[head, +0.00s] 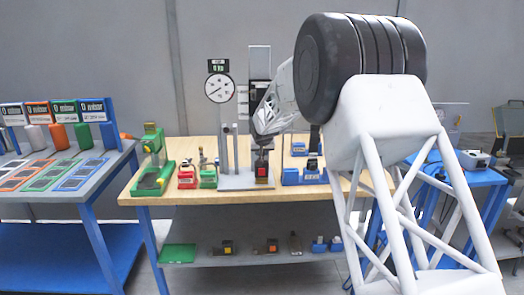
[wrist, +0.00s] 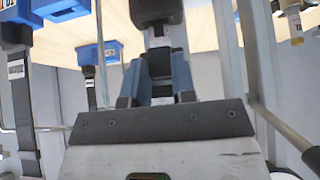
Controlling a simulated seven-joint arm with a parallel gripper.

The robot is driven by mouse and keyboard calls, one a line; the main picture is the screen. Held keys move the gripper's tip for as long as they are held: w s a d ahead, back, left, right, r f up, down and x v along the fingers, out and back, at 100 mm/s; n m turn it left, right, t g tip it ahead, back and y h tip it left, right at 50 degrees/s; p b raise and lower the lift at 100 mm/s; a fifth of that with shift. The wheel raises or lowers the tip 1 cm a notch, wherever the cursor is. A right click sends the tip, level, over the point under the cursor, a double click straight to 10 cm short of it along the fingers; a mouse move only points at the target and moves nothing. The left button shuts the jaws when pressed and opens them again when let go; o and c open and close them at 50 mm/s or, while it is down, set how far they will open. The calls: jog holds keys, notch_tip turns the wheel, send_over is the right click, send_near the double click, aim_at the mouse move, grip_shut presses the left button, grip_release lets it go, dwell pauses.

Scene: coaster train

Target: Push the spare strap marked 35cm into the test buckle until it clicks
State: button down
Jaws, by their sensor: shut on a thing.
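The test buckle (head: 262,171), dark with a red face, stands upright on the grey base of the test stand. My gripper (head: 263,142) is low over it, seen small and partly dark in the head view. In the wrist view my gripper's blue fingers (wrist: 157,88) are shut on a dark strap piece (wrist: 160,62). A dark block (wrist: 156,10), apparently the buckle, lies just beyond the fingertips in line with the strap. Whether strap and buckle touch cannot be told. The held strap's marking is not readable.
The test stand has a round dial (head: 219,88) and upright posts. Blue holders (head: 291,177) stand right of the buckle; labelled straps (wrist: 88,78) show in the wrist view. Red (head: 187,176) and green (head: 208,177) blocks and a green press (head: 153,165) stand left.

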jog(key=shift+f, duration=1.6)
dwell(0.3)
jog(key=c, duration=0.9)
grip_release()
jog(key=shift+o, duration=0.2)
jog(key=v, duration=0.8)
